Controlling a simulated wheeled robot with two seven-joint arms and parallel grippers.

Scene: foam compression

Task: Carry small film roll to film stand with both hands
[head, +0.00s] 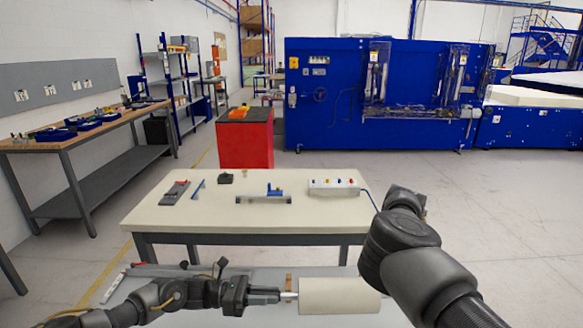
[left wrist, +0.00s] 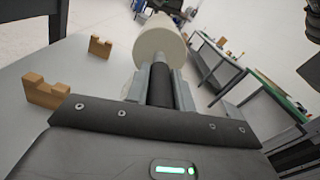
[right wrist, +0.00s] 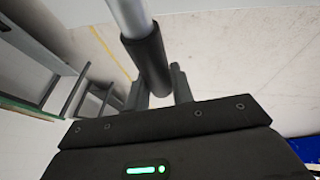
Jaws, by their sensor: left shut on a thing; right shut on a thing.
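The small film roll (head: 340,296) is a cream cylinder on a thin shaft, held level above the grey near table. In the left wrist view the roll (left wrist: 160,45) lies beyond my fingers. My left gripper (head: 283,296) is shut on the dark grip at the shaft's left end. My right gripper (right wrist: 158,82) is shut on the dark grip at the other end; in the head view my right arm hides it. Two notched wooden supports (left wrist: 45,92) stand on the near table beside the roll; I cannot tell whether they are the film stand.
A cream-topped table (head: 240,215) stands ahead, with a blue-and-grey device (head: 275,194), a white button box (head: 334,187) and small tools on it. A red cabinet (head: 246,140) and a large blue machine (head: 340,95) stand behind. Open floor lies to the right.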

